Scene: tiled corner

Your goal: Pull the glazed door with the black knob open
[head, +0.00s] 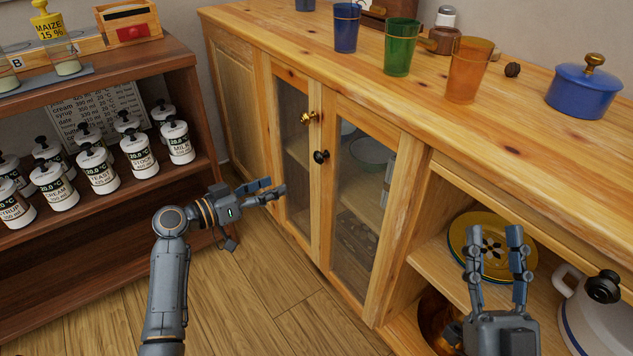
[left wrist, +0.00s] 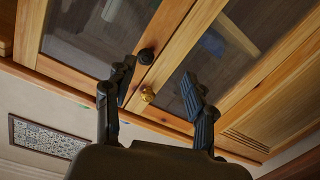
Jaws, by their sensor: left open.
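The glazed door with the black knob (head: 360,220) is shut in the wooden cabinet, the right one of two glazed doors. Its black knob (head: 321,156) sits high on its left edge; it also shows in the left wrist view (left wrist: 146,56). The other glazed door (head: 290,150) has a brass knob (head: 309,117), seen in the left wrist view (left wrist: 148,94) too. My left gripper (head: 273,189) is open and empty, in front of the doors, below and left of the black knob, apart from it. My right gripper (head: 496,243) is open and empty before the open shelf at right.
Coloured cups, among them a green one (head: 401,47) and an orange one (head: 469,70), and a blue pot (head: 584,90) stand on the cabinet top. A shelf with several white jars (head: 98,169) stands at left. Plates (head: 478,236) and a white pot (head: 600,318) are on the open shelf.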

